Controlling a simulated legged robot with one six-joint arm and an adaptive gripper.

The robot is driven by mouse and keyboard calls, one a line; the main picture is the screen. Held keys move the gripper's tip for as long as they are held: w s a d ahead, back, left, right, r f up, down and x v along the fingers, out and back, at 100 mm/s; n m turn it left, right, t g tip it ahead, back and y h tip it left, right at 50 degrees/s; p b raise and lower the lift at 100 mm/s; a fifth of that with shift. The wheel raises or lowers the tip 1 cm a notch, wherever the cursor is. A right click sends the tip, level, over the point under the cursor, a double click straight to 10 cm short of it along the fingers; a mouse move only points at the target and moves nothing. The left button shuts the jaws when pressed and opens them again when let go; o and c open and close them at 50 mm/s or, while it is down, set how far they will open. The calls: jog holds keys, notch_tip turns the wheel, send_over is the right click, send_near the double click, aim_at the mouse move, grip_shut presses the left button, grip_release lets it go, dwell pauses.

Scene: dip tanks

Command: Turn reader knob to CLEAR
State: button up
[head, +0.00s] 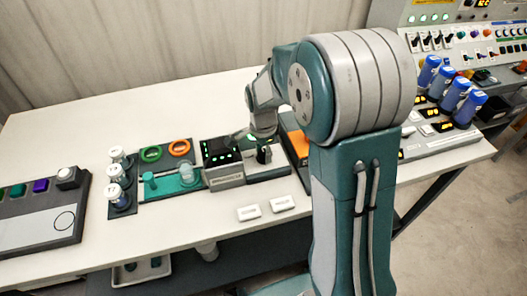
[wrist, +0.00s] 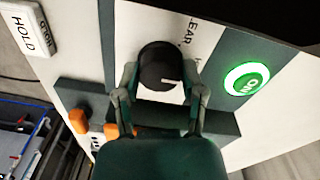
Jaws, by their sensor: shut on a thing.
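The reader knob (wrist: 158,62) is round and black in the wrist view, on a pale panel with dark stripes. A short white mark on it lies on its lower right side, toward my gripper. A label (wrist: 187,33) ending in "LEAR" shows beyond the knob at its upper right; its first letter is hidden. My gripper (wrist: 160,75) is shut on the knob, one finger on each side. In the head view my gripper (head: 263,140) is down at the reader (head: 226,175), a dark and grey box with green lights; the knob is not clear there.
A lit green ON button (wrist: 246,79) sits right of the knob. Orange parts (wrist: 79,121) and a HOLD label (wrist: 30,32) lie left. A teal tray (head: 165,187) and white-capped bottles (head: 116,172) stand left of the reader. Two white tags (head: 249,213) lie in front.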

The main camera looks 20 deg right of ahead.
jog(key=n, duration=1.1)
jog(key=shift+n, duration=0.3)
dwell(0.5)
jog(key=o, duration=1.1)
jog(key=shift+w, duration=0.1)
jog(key=shift+o, duration=0.2)
